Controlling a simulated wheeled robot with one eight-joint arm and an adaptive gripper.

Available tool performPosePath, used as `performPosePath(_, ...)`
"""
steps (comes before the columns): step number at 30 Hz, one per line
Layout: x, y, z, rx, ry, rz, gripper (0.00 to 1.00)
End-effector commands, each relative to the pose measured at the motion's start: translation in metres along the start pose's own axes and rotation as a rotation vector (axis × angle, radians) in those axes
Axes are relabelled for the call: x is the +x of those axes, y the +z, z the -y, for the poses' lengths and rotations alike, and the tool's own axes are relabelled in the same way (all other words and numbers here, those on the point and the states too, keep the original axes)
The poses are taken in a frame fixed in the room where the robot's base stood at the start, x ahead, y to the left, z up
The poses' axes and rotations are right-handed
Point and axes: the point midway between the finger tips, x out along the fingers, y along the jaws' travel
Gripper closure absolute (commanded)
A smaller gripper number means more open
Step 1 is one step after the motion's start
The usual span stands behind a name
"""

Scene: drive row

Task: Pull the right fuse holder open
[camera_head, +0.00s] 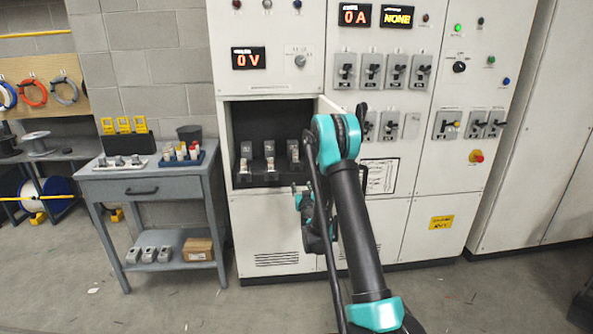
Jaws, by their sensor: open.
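Three fuse holders stand in a row inside an open, dark compartment of the grey cabinet. The right fuse holder (293,152) is grey with a pale lower part and stands close to the left of my arm. The middle fuse holder (269,150) and the left fuse holder (246,151) look much alike. Whether each is open or shut is too small to tell. My gripper (298,189), small and partly hidden by my arm, is below the right fuse holder at the compartment's lower edge. It is open, with nothing seen between its fingers.
The cabinet (265,213) carries switches and displays reading 0 V, 0 A and NONE. A grey side table (140,188) with small parts stands left of it. My arm hides the compartment's right side. The floor (170,305) in front is mostly clear.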

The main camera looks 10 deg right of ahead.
Motion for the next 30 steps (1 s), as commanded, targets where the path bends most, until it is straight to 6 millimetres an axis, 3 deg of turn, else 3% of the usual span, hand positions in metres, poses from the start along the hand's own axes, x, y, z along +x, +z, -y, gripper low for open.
performPosePath(5,0.016,0.002,-0.001,-0.001,0.003,0.000,0.55)
performPosePath(24,0.138,0.001,-0.001,0.000,0.000,0.000,0.55)
performPosePath(30,0.164,0.001,0.000,0.000,0.000,0.000,0.55)
